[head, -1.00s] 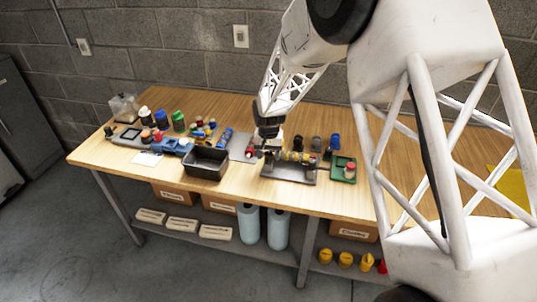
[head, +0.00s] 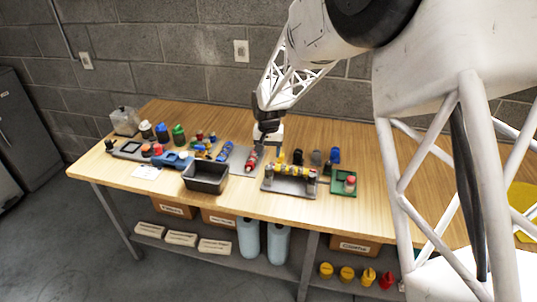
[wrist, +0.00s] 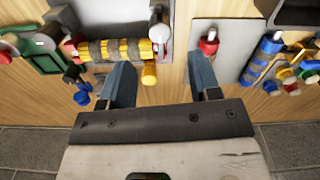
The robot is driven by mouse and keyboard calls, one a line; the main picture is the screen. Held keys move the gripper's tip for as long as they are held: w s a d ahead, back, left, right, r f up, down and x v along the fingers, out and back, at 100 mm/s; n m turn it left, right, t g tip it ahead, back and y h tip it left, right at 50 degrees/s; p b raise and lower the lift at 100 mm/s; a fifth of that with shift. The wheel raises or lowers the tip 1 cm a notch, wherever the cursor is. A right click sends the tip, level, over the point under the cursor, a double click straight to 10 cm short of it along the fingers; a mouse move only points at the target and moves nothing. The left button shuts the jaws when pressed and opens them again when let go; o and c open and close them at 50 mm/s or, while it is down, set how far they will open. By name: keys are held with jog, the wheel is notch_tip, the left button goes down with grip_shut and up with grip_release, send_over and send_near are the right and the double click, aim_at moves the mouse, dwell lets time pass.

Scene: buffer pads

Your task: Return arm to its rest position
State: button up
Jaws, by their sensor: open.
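My gripper (head: 267,143) is above the table, behind the grey fixture (head: 290,187). In the wrist view its two blue-grey fingers (wrist: 160,82) are spread wide with nothing held between them. A row of yellow and dark ringed parts (wrist: 115,49) lies in the fixture. A small yellow piece (wrist: 149,74) shows on the table below and between the fingers; it is not gripped. A red-tipped metal piece (wrist: 208,43) lies on a pale plate beside the fixture.
An open dark bin (head: 205,176) stands left of the fixture, and a green tray (head: 343,184) with a red-topped part stands right of it. Several small bottles and parts crowd the left of the table (head: 400,172). A block wall (head: 160,75) rises behind.

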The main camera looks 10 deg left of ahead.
jog(key=s+d+r+m+t, duration=0.1)
jog(key=s+d+r, duration=0.75)
jog(key=d, duration=0.35)
jog(key=s+d+r, duration=0.7)
jog(key=d+r, duration=0.2)
jog(key=d, duration=0.3)
jog(key=s+d+r, duration=0.1)
jog(key=s+d, duration=0.6)
jog(key=s, duration=0.5)
jog(key=s+d+t, duration=0.1)
jog(key=s+d, duration=0.5)
jog(key=s, duration=0.7)
jog(key=shift+s+d+r+m+t, duration=0.25)
jog(key=shift+d+r+m+t, duration=0.05)
jog(key=shift+d+r+m, duration=0.1)
jog(key=shift+w, duration=0.2)
